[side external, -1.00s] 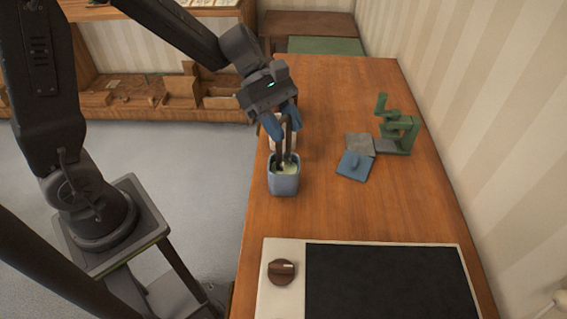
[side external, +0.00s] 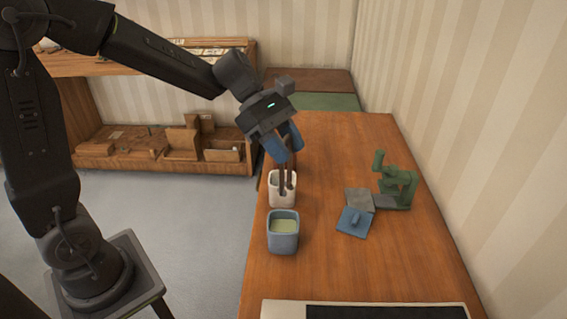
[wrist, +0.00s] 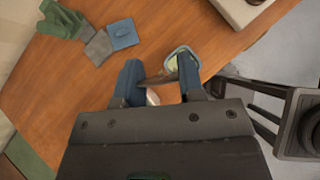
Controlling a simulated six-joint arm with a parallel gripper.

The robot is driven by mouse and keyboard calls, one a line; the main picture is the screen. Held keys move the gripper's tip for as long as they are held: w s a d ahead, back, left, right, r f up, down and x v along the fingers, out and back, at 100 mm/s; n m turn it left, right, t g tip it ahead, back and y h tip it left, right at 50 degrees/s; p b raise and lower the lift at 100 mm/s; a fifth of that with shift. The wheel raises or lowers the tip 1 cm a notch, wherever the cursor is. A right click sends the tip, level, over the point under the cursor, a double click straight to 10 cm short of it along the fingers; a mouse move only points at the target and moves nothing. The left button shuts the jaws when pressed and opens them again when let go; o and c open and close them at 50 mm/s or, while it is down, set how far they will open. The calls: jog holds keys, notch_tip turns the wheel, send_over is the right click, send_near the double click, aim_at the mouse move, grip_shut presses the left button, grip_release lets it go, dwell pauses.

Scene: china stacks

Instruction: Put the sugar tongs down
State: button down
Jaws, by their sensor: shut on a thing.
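My gripper (side external: 284,148), with blue fingers, is shut on the dark brown sugar tongs (side external: 288,180), which hang nearly upright below it. In the wrist view the tongs (wrist: 156,80) lie between the fingers (wrist: 160,82). The tong ends line up with the white cup (side external: 275,198); I cannot tell whether they are inside it or in front of it. The cup is mostly hidden in the wrist view (wrist: 152,98). A blue pot (side external: 283,243) with pale green contents stands just in front of the cup, open at the top.
A blue lid with a knob (side external: 355,223) lies to the right, beside a grey square (side external: 358,199) and a green stand-like object (side external: 398,186). A black-topped panel (side external: 385,312) is at the near end. The wooden table (side external: 340,270) is clear between the pot and panel.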

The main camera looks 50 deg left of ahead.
jog(key=w+a+n+t+y, duration=0.2)
jog(key=w+a+n+t, duration=0.3)
jog(key=w+a+n, duration=0.3)
jog(key=shift+m, duration=0.5)
jog(key=shift+s+a+f, duration=0.1)
jog(key=shift+s+f, duration=0.1)
jog(key=shift+f, duration=0.6)
jog(key=shift+s+a+f, duration=0.15)
jog(key=shift+s+f, duration=0.1)
jog(key=shift+f, duration=0.6)
jog(key=shift+s+a+f, duration=0.1)
jog(key=shift+s+f, duration=0.1)
jog(key=shift+f, duration=0.6)
jog(key=shift+f, duration=0.1)
notch_tip(320, 180, down, 6)
jog(key=shift+f, duration=0.35)
jog(key=c, duration=0.7)
grip_release()
jog(key=shift+o, duration=0.2)
